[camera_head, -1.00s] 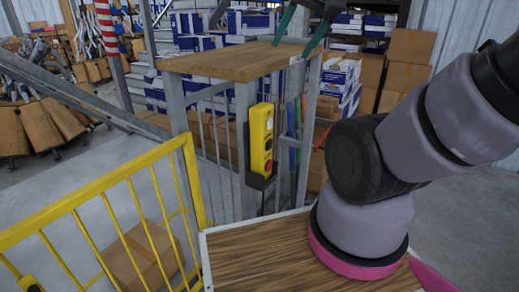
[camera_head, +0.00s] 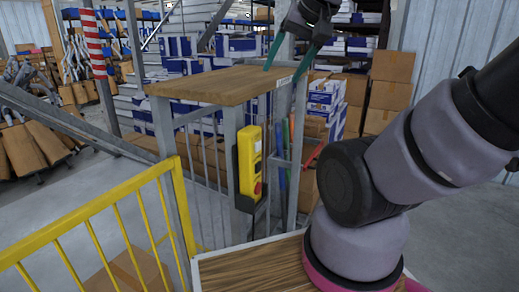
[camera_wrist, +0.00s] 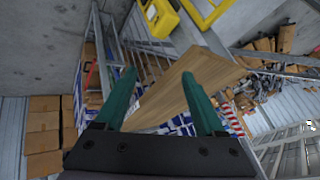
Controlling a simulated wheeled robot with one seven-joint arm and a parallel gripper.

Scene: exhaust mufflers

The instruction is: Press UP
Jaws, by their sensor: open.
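A yellow control box (camera_head: 250,164) hangs upright on the side of a metal stand, below its wooden top. It has a red button near its lower end and dark buttons above; their labels are too small to read. The box also shows at the top of the wrist view (camera_wrist: 160,17). My gripper (camera_head: 284,70) is open, with two green fingers pointing down near the right end of the wooden top, above and to the right of the box. In the wrist view my gripper (camera_wrist: 159,74) has nothing between its fingers, and the box lies beyond the fingertips.
The wooden top (camera_head: 215,85) of the stand is bare and lies close to my fingers. A yellow railing (camera_head: 90,215) stands at the front left. Blue and green tubes (camera_head: 282,155) hang right of the box. Cardboard boxes (camera_head: 388,85) stack behind at the right.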

